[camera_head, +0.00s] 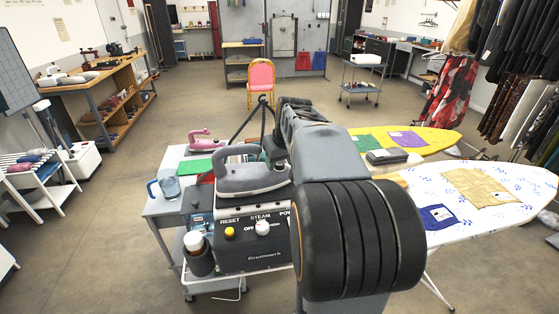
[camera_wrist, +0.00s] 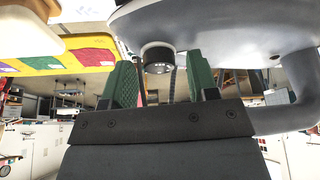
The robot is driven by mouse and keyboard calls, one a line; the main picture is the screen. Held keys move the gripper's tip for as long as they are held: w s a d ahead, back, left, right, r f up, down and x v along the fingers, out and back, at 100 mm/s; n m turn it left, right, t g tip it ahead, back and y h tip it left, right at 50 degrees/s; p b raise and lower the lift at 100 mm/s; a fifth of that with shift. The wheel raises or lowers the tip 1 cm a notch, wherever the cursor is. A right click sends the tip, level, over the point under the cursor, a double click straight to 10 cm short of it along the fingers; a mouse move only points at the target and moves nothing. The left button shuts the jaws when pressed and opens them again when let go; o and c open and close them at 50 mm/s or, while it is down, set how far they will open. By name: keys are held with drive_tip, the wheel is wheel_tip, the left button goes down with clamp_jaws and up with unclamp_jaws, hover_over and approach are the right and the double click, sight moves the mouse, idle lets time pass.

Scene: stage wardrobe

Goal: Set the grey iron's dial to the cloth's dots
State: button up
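The grey iron (camera_head: 250,176) rests on top of a dark steam station (camera_head: 262,256). In the wrist view its grey underside or body (camera_wrist: 225,30) fills the upper right, and a dark round dial (camera_wrist: 158,57) with a pale rim sticks out from it. My gripper (camera_wrist: 163,82) is open, with one green finger pad on each side of the dial and visible gaps; no contact shows. The dial's marks cannot be read. In the head view my arm hides the gripper. Cloths lie on the boards: green (camera_head: 363,143), purple (camera_head: 406,139), tan (camera_head: 482,187) and blue (camera_head: 438,217); dots cannot be made out.
A yellow ironing board (camera_head: 440,139) and a white flowered one (camera_head: 530,186) stand right of the station. A pink iron (camera_head: 205,142), a blue jug (camera_head: 168,184) and a white-capped bottle (camera_head: 194,241) are close by on the left.

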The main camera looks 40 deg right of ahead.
drive_tip(key=shift+o, duration=0.2)
drive_tip(key=v, duration=1.4)
